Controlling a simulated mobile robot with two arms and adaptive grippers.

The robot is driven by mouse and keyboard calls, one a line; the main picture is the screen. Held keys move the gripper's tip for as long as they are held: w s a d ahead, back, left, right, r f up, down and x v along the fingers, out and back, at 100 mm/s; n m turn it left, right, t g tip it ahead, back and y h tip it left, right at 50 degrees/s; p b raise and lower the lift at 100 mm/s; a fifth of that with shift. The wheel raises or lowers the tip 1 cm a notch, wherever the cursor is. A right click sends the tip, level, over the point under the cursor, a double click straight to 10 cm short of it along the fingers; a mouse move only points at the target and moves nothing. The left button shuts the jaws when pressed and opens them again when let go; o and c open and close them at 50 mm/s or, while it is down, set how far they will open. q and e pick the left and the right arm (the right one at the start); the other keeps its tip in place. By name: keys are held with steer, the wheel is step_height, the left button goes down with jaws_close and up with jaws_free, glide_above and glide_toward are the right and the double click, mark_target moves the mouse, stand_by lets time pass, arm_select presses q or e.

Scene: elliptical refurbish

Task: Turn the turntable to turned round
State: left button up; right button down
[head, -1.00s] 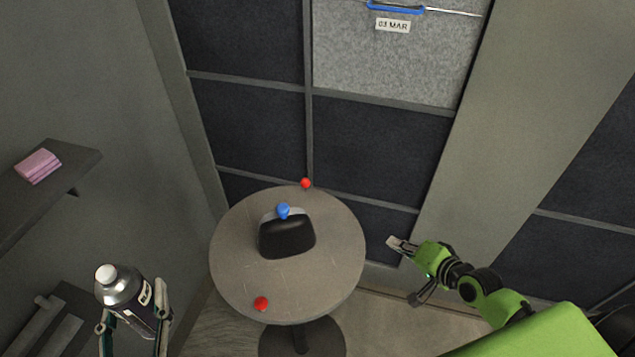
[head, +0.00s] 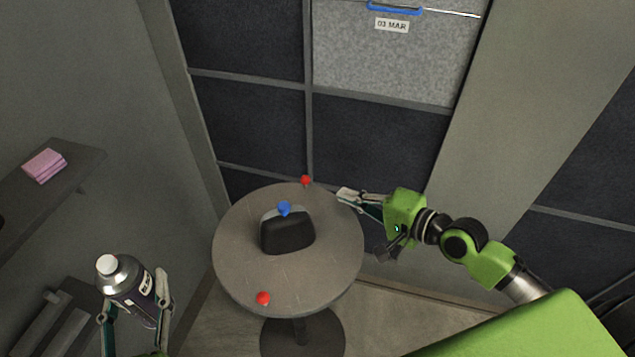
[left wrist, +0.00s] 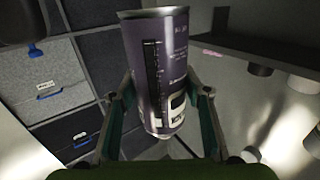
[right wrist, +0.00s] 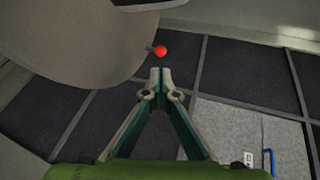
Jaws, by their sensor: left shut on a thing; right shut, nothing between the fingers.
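The turntable is a round grey-brown disc (head: 235,250) on a single post. Two red knobs sit at its rim, one at the far edge (head: 306,180) and one at the near edge (head: 263,298). A black rounded object (head: 287,235) with a blue knob (head: 284,208) stands on it. My right gripper (head: 343,194) is shut and empty at the disc's right far edge, apart from the far red knob. In the right wrist view its fingertips (right wrist: 164,72) are just below that knob (right wrist: 160,51). My left gripper (left wrist: 160,100) is shut on a dark spray can (left wrist: 150,60), held upright but tilted.
A shelf (head: 75,170) with a folded pink cloth (head: 44,165) is on the left wall. Dark panels (head: 375,145) stand behind the turntable. A grey panel with a blue handle (head: 395,8) and a "03 MAR" label is above.

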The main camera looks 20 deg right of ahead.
mark_target(318, 197)
steer(key=p+x, duration=0.1)
steer(key=x, duration=0.8)
steer(key=shift+w+a+f, duration=0.15)
steer(key=shift+w, duration=0.15)
